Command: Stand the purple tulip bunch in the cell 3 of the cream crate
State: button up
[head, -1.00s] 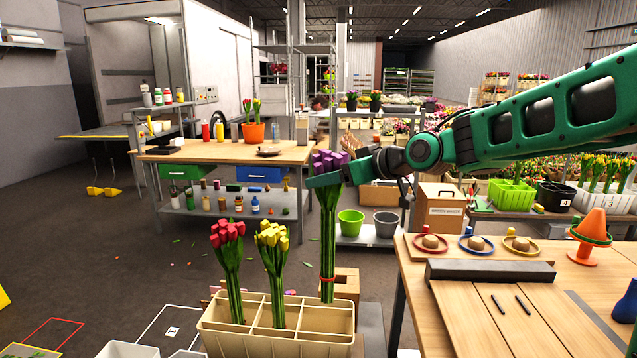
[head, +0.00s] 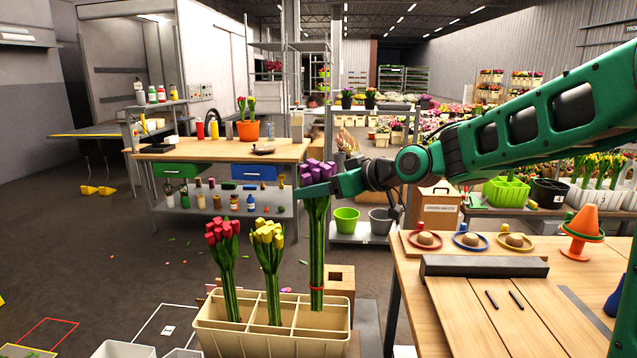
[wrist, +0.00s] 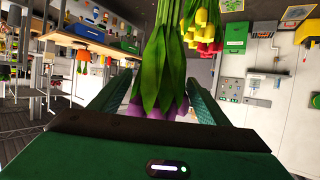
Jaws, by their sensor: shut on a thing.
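The purple tulip bunch (head: 317,240) is upright, with purple heads above green stems and a red band near the bottom. My gripper (head: 312,189) is shut on it just under the heads. Its lower stems overlap the right-hand cell of the cream crate (head: 270,344); I cannot tell how far inside they are. The red tulip bunch (head: 226,265) stands in the left part of the crate, the yellow tulip bunch (head: 272,270) in the middle. In the wrist view, the purple bunch (wrist: 163,60) lies between my fingers (wrist: 160,85), heads toward the palm.
A brown box (head: 340,281) stands behind the crate's right side. A wooden table (head: 470,315) with a dark grey bar (head: 484,266) is at the right. White containers (head: 125,350) are at the lower left. A workbench (head: 215,155) stands farther back.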

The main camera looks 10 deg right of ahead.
aim_at(323, 248)
jog(key=shift+f, duration=8.2)
jog(key=o, duration=1.6)
jog(key=shift+f, duration=0.1)
jog(key=v, duration=1)
jog(key=shift+s+d, duration=0.2)
jog(key=shift+s, duration=0.05)
